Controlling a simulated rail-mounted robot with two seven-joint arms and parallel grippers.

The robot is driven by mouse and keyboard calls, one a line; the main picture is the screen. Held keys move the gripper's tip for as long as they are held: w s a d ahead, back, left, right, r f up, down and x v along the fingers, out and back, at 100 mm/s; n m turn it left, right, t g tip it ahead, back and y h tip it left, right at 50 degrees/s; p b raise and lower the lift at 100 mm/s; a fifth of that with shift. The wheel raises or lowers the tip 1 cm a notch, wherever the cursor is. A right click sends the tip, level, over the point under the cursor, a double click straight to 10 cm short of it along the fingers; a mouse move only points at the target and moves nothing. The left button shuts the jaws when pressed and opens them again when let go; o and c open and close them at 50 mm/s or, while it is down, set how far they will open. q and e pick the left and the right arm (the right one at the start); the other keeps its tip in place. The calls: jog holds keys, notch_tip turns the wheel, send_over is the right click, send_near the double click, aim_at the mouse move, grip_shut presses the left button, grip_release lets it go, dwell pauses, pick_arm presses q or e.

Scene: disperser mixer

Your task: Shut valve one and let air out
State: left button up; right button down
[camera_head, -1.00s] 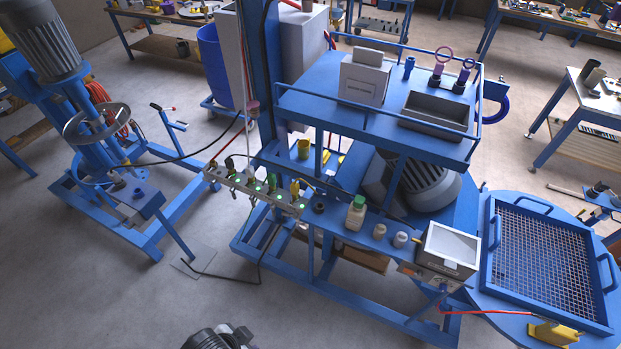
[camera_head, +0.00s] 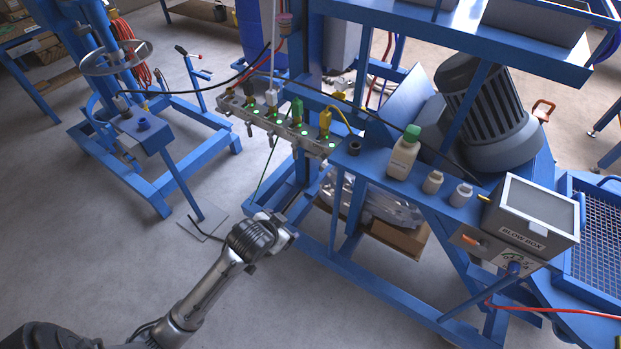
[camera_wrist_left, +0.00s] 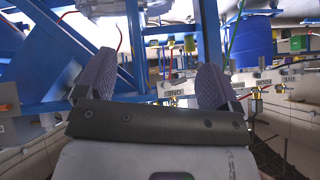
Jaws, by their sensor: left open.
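A metal valve manifold (camera_head: 238,112) with several coloured fittings and small green lights is fixed to the blue frame at centre. In the left wrist view, its label strip (camera_wrist_left: 262,84) crosses the right half behind the fingers; a tag reading like "ONE" (camera_wrist_left: 175,92) shows between them. I cannot tell which fitting is valve one in the head view. My left gripper (camera_head: 287,232) is below the manifold, apart from it. In the left wrist view its two fingers (camera_wrist_left: 152,84) are spread with nothing held. My right gripper is not in view.
A blow box (camera_head: 530,222) with a red hose (camera_head: 560,312) stands at right. Bottles (camera_head: 403,158) stand on the blue shelf beside it. A blue stand (camera_head: 150,140) is at left. A black cable hangs across the frame.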

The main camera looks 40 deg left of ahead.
pick_arm(q)
jog(key=w+a+f+n+t+b, duration=0.1)
jog(key=w+a+f, duration=0.3)
jog(key=n+t, duration=0.4)
jog(key=t, duration=0.5)
send_near(313, 156)
jog(key=w+a+b, duration=0.1)
jog(key=w, duration=0.8)
jog(key=shift+f+b, duration=0.3)
jog(key=shift+f, duration=0.1)
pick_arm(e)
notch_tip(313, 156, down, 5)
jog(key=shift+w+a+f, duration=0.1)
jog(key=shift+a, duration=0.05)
pick_arm(q)
jog(key=shift+w+a, duration=0.1)
